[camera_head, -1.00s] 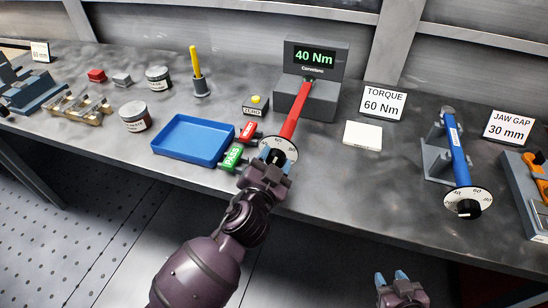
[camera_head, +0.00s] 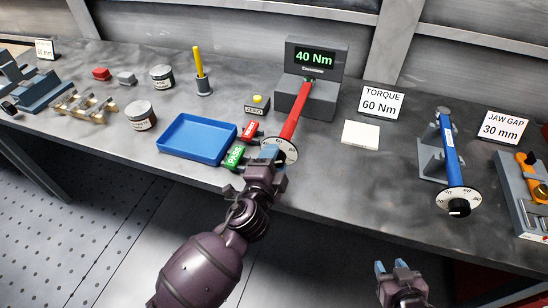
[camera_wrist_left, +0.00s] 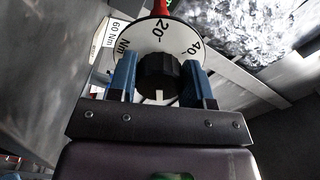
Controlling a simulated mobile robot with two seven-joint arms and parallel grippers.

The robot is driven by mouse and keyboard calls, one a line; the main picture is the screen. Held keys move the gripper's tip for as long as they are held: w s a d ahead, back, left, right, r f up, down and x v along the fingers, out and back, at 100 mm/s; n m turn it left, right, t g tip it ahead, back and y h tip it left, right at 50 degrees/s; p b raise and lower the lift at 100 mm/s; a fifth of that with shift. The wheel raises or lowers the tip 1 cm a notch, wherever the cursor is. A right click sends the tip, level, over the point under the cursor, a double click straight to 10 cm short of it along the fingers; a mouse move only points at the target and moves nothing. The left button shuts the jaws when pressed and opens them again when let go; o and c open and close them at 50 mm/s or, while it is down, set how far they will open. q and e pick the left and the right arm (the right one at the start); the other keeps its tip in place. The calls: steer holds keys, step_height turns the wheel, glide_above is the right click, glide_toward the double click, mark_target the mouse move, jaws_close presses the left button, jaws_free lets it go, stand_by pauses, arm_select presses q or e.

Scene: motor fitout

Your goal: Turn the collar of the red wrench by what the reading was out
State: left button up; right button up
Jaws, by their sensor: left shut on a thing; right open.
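The red wrench (camera_head: 297,112) has its far end at the tester (camera_head: 312,90), whose screen reads 40 Nm. At its near end is a white dial collar (camera_head: 289,146) with a black knob. My left gripper (camera_head: 273,160) is at this collar. In the left wrist view its blue fingers (camera_wrist_left: 158,84) are shut on the black knob (camera_wrist_left: 157,66), one on each side. The dial (camera_wrist_left: 176,38) there shows 20, 40 and Nm. A card (camera_head: 381,103) reads TORQUE 60 Nm. My right gripper (camera_head: 391,268) is open and empty, low in front of the bench.
A blue wrench (camera_head: 449,155) with its own dial stands on a holder to the right. A blue tray (camera_head: 196,138), a green PASS block (camera_head: 234,156) and a red block (camera_head: 250,130) lie left of the red wrench. A yellow-topped button box (camera_head: 257,104) stands behind.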

stand_by(0.5)
arm_select(q)
steer(key=o, duration=0.8)
steer(key=shift+o, duration=0.6)
steer(key=shift+s+a+f, duration=0.1)
steer(key=shift+s+a, duration=0.05)
steer(key=shift+s, duration=0.45)
steer(key=b+v, duration=0.1)
steer(key=v, duration=0.8)
steer(key=shift+s, duration=0.25)
